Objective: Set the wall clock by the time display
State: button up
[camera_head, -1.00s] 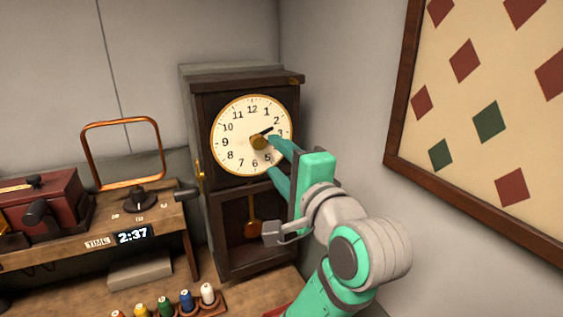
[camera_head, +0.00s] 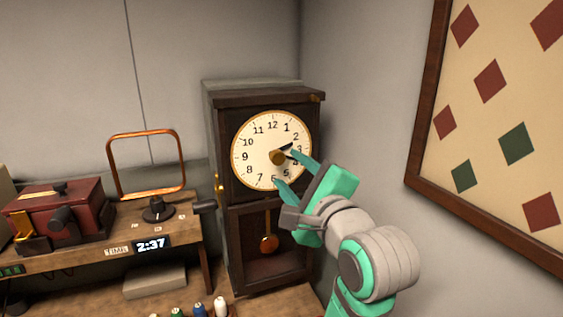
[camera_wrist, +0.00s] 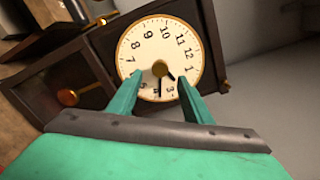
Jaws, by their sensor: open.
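The wall clock (camera_head: 272,128) has a cream face in a dark wooden case; it also shows in the wrist view (camera_wrist: 148,40). A brass knob (camera_head: 277,157) sits at the face's centre, also in the wrist view (camera_wrist: 160,69). The time display (camera_head: 151,245) reads 2:37. My gripper (camera_head: 287,169) is open before the lower right of the face. In the wrist view its fingertips (camera_wrist: 160,78) lie either side of the knob, apart from it.
A wooden bench unit with a black dial (camera_head: 158,209) and copper frame (camera_head: 113,165) stands left of the clock. A red box (camera_head: 62,208) sits further left. Thread spools (camera_head: 221,307) stand at the front edge. A framed diamond-pattern board (camera_head: 490,120) hangs at right.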

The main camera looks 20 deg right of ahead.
aim_at(279, 159)
jog(key=shift+w+a, duration=0.1)
jog(key=shift+w, duration=3.05)
jog(key=shift+w, duration=0.15)
jog(key=shift+c, duration=0.3)
jog(key=c, duration=0.7)
jog(key=shift+o, duration=0.2)
